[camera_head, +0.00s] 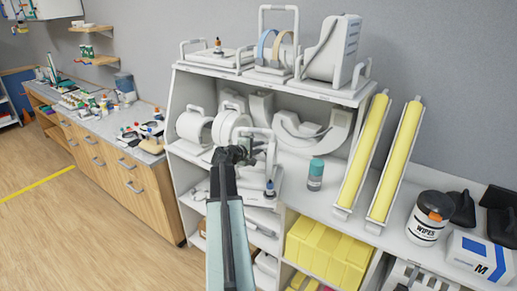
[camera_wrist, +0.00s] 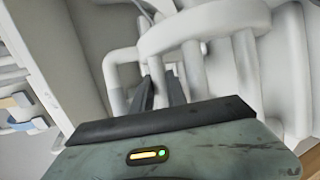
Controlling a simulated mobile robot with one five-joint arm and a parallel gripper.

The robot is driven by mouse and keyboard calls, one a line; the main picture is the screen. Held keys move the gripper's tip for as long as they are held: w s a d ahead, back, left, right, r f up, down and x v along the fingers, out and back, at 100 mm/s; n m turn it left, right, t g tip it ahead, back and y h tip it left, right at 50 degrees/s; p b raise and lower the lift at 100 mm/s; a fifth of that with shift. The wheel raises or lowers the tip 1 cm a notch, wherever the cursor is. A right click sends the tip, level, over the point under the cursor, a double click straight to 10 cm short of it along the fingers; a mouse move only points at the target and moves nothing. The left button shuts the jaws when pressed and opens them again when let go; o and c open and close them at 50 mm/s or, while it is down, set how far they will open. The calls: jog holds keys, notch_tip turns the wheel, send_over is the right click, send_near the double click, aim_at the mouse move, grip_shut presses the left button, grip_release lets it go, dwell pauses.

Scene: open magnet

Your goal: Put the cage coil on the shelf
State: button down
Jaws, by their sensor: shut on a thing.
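My gripper (camera_head: 240,154) is at the front of the white shelf unit (camera_head: 181,92), at the height of its middle level. It is shut on the white cage coil (camera_head: 262,134), which shows partly behind and to the right of the gripper. In the wrist view the cage coil (camera_wrist: 185,40) is a white ring with upright bars, and the dark fingers (camera_wrist: 160,92) close around one of its bars. My arm and gripper hide its lower part in the head view. Whether it touches the shelf board I cannot tell.
White ring-shaped coils (camera_head: 194,126) stand left of the gripper, and a curved white coil (camera_head: 315,130) stands behind to the right. A teal-capped bottle (camera_head: 315,174) and two yellow rolls (camera_head: 362,150) are on the right. A small dark-topped bottle (camera_head: 270,189) is close by.

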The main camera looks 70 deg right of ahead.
jog(key=shift+f+b, duration=0.7)
jog(key=shift+f, duration=0.25)
jog(key=shift+r, duration=0.1)
jog(key=c, duration=1.3)
grip_release()
jog(key=shift+s, duration=0.1)
jog(key=shift+p+v, duration=1.85)
jog(key=shift+v, duration=4.2)
